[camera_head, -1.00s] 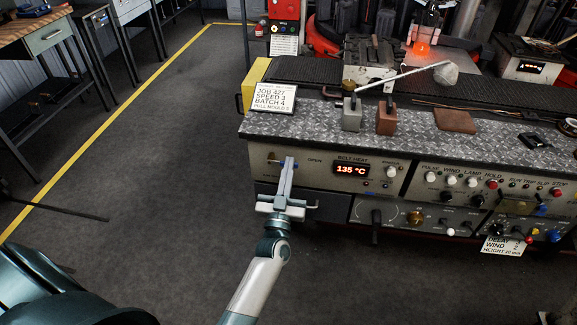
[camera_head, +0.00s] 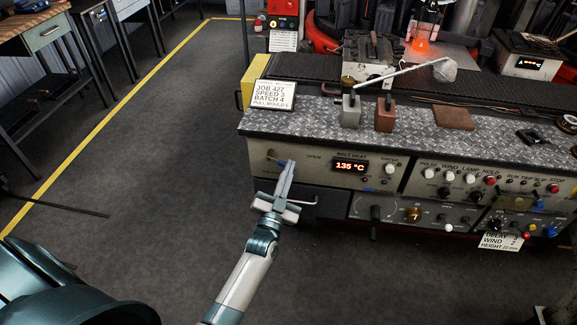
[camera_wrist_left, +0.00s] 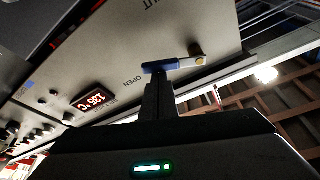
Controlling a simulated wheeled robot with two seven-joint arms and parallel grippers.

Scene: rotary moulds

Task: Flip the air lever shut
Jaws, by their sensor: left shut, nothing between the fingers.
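The air lever (camera_head: 281,163) sits at the left end of the machine's front panel. It has a blue handle and a brass pivot, and the handle extends from the pivot toward the OPEN mark. In the left wrist view the blue handle (camera_wrist_left: 160,67) lies just beyond my fingertips, with SHUT printed farther up the panel. My left gripper (camera_head: 289,163) is shut and empty, its tips at the blue handle; I cannot tell if they touch. It also shows in the left wrist view (camera_wrist_left: 158,76).
A belt heat display (camera_head: 350,166) reading 135 °C is right of the lever. A job card (camera_head: 273,95) stands on the metal worktop above. A handle bar (camera_head: 302,202) juts out below the panel.

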